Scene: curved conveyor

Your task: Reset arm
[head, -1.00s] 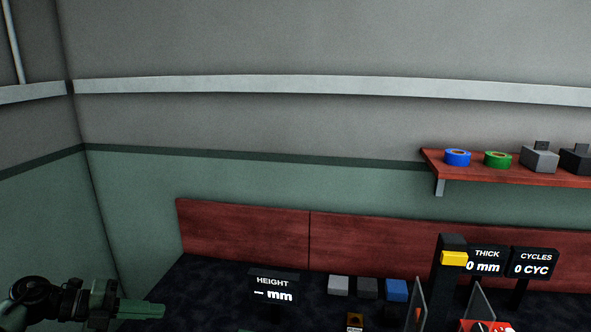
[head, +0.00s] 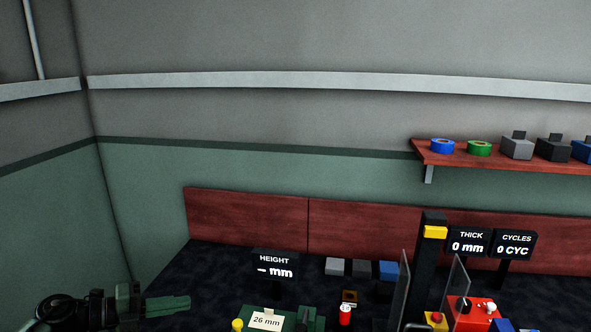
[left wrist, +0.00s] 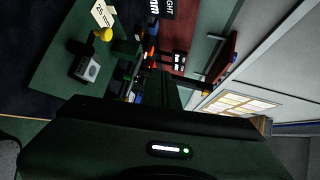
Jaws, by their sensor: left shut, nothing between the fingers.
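My left gripper (head: 186,303) is at the lower left of the head view, its dark green fingers together and pointing right. Nothing shows between the fingers. It is apart from the bench items, to the left of a green fixture (head: 283,325) with a "26 mm" card (head: 266,321). In the left wrist view the dark gripper body (left wrist: 160,140) fills the bottom, and the fixture's green plate (left wrist: 60,45) shows at the upper left. My right gripper is in neither view.
The dark bench carries a HEIGHT display (head: 275,264), grey and blue blocks (head: 388,270), a THICK display (head: 469,242), a CYCLES display (head: 515,245), clear upright panels (head: 458,284) and a red control box (head: 472,318). A shelf (head: 440,160) is on the wall. The bench's far left is clear.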

